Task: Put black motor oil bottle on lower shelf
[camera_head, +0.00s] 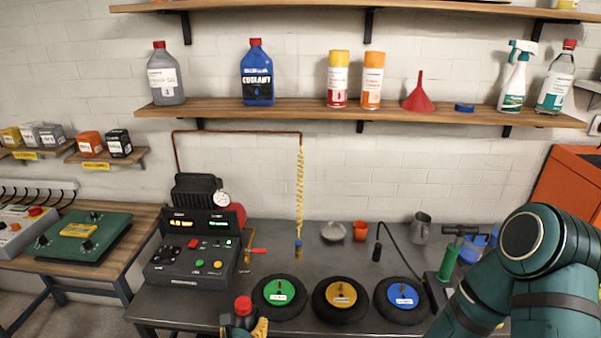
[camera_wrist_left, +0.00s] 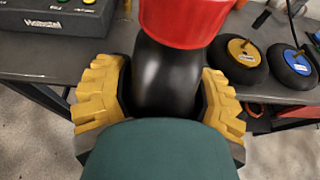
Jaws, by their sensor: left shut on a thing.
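The black motor oil bottle (camera_head: 243,322) with a red cap is at the bottom edge of the head view, in front of the workbench. My left gripper (camera_head: 245,328) is shut on it. In the left wrist view the black bottle (camera_wrist_left: 168,75) sits between the yellow finger pads of my left gripper (camera_wrist_left: 163,100), its red cap at the top of the picture. The lower shelf (camera_head: 300,113) is the wooden board across the wall, below the upper shelf (camera_head: 280,6). My right gripper is not in view.
The lower shelf holds a grey bottle (camera_head: 165,80), a blue coolant bottle (camera_head: 257,78), two spray cans (camera_head: 338,80), a red funnel (camera_head: 418,95) and more bottles at right. Gaps lie between grey and coolant bottles and between coolant and cans. A yellow coiled hose (camera_head: 300,185) hangs below.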

